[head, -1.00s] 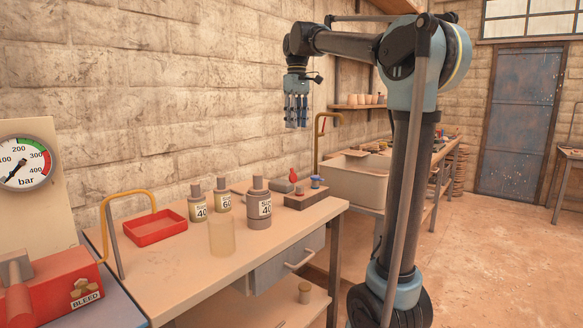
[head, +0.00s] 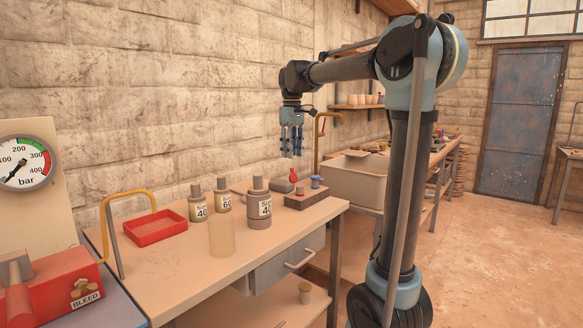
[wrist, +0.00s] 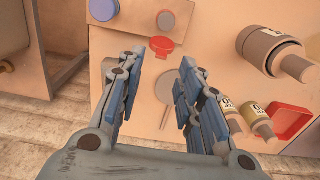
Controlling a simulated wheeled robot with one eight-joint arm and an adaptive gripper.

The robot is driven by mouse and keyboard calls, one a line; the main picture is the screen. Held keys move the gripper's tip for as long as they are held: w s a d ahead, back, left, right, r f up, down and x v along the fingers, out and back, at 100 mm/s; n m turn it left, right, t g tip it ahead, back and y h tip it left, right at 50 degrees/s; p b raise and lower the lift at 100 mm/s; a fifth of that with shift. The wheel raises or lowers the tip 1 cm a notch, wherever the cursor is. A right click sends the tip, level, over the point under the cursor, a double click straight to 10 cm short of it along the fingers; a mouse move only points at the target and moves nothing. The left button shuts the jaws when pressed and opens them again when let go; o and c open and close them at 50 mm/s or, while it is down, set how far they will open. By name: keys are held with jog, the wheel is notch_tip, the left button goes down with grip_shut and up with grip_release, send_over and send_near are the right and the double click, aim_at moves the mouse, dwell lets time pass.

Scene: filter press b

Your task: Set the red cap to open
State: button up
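The red cap (head: 293,175) stands upright at the brown block (head: 306,199) near the bench's far right corner. In the wrist view the red cap (wrist: 161,47) shows near the top middle, just beyond the fingertips, beside a small grey disc (wrist: 166,21). My gripper (head: 291,155) hangs fingers-down above the block in the head view. In the wrist view my gripper (wrist: 174,58) is open and empty, its fingers apart. I see no contact with the cap. A blue cap (head: 316,182) is on the same block, to the right.
Several labelled bottles (head: 260,205) stand left of the block. A clear beaker (head: 221,237) and a red tray (head: 155,227) are further left. A grey round piece with a thin handle (wrist: 167,91) lies below the cap in the wrist view. A basin (head: 352,181) stands beyond the bench.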

aim_at(293, 176)
jog(key=shift+f, duration=2.8)
grip_shut()
